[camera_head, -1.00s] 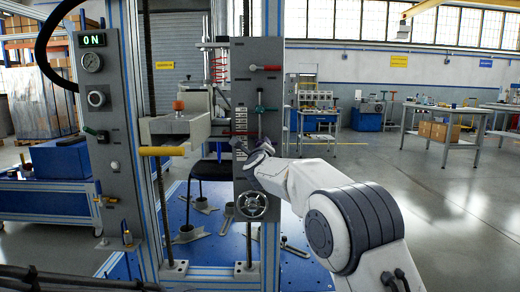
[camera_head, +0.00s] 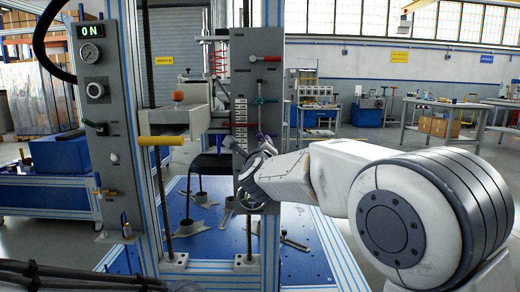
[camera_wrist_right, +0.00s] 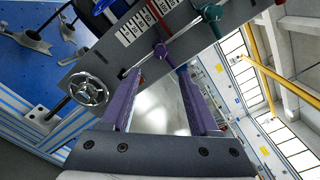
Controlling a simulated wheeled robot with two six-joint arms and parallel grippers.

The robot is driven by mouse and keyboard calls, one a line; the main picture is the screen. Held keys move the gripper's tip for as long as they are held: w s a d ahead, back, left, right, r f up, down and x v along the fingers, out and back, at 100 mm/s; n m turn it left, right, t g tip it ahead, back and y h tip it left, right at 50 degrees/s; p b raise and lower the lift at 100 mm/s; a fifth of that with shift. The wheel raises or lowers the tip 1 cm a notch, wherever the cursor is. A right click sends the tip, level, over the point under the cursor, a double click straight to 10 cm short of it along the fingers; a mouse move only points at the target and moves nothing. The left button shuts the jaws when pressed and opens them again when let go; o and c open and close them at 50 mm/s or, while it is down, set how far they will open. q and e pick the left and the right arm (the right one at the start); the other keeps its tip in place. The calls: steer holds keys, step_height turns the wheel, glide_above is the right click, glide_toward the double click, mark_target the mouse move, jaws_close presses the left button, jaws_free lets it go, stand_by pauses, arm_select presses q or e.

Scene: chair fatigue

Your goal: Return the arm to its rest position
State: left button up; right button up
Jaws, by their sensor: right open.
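My right arm reaches in from the right in the head view. Its right gripper (camera_head: 258,148) is at the front of the grey slotted panel (camera_head: 240,75) of the test machine. The right wrist view shows the purple fingers of this gripper (camera_wrist_right: 160,75) apart, with nothing held between them. A purple knob (camera_wrist_right: 161,50) on the panel shows just beyond the fingertips; I cannot tell whether they touch. The left gripper is not in view.
A handwheel (camera_wrist_right: 88,88) is on the panel left of the fingers. A teal-knobbed lever (camera_head: 260,100) and a red-handled lever (camera_head: 265,58) stick out above the gripper. A yellow-handled bar (camera_head: 160,141) is left.

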steer(key=shift+f, duration=0.1)
steer(key=s+d+f+n+g+y, duration=0.1)
steer(key=s+d+f+n+g, duration=0.3)
steer(key=f+n, duration=0.4)
steer(key=s+d+f+n+g+y, duration=0.1)
steer(key=s+d+f+n+g, duration=0.3)
steer(key=f+n, duration=0.45)
steer(key=s+d+f+n+g+h, duration=0.1)
steer(key=s+d+f+n+g, duration=0.35)
steer(key=s+f, duration=0.65)
steer(key=s+d+f+n+g+h, duration=0.1)
steer(key=s+d+f+n+g, duration=0.35)
steer(key=s, duration=0.95)
steer(key=s+a+r+n+g+y+p, duration=0.1)
steer(key=s+a+r+n+p, duration=0.1)
steer(key=s+a+r+n, duration=0.35)
steer(key=s+a+r+n+p, duration=0.2)
steer(key=s+a+r+n, duration=0.1)
steer(key=s+a, duration=0.45)
step_height(320, 180, up, 38)
steer(key=p, duration=3.7)
steer(key=shift+s+d+f+p, duration=0.25)
steer(key=shift+d+p, duration=0.05)
